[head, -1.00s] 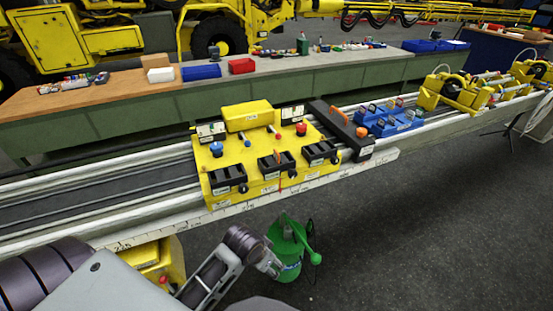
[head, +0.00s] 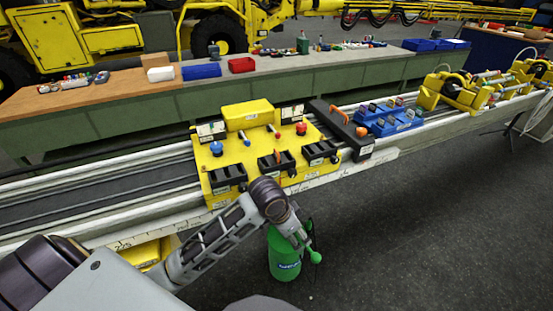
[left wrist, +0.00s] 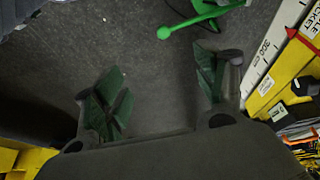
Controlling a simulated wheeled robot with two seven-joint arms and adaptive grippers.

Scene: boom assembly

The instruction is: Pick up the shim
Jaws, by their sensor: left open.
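No piece can be told for certain as the shim. The yellow fixture block (head: 232,172) on the rail carries several labelled black bins, including a left bin (head: 228,176) and a right bin (head: 320,152); their contents are too small to tell. My left gripper (head: 299,239) is in front of the fixture and below its front edge, over the floor side. In the left wrist view its two green-padded fingers (left wrist: 160,88) are spread apart with only floor between them. A bin with thin pieces (left wrist: 298,128) shows at that view's right edge. My right gripper is not in view.
A black tray (head: 343,130) and blue trays (head: 392,122) sit right of the fixture. A long workbench (head: 130,118) runs behind. The floor at right is clear.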

